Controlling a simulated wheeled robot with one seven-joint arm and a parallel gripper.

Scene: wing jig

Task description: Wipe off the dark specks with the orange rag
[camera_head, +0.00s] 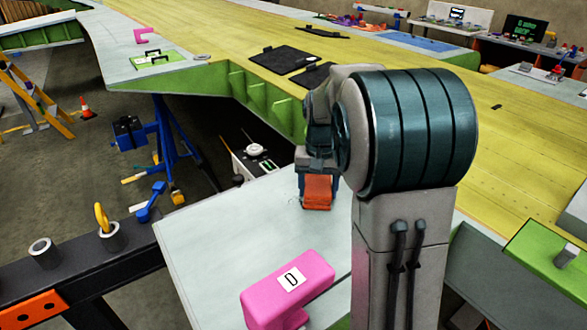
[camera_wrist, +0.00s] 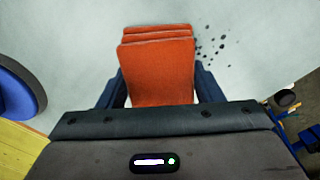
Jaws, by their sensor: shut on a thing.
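The orange rag (camera_head: 317,191) is a folded pad held in my gripper (camera_head: 318,180), low over the pale grey panel (camera_head: 215,240) in the head view. The rag also shows in the wrist view (camera_wrist: 158,68), between the two blue fingers of my gripper (camera_wrist: 160,85), which is shut on it. Several dark specks (camera_wrist: 212,48) lie on the pale surface just right of the rag in the wrist view. Some specks may be hidden under the rag. I cannot tell whether the rag touches the panel. In the head view only faint marks show near the rag.
A yellow-green wing surface (camera_head: 420,130) with dark panels (camera_head: 284,59) lies behind. A dark beam with rings (camera_head: 90,262) runs at left, and a blue stand (camera_head: 170,150) is beyond the panel's edge.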

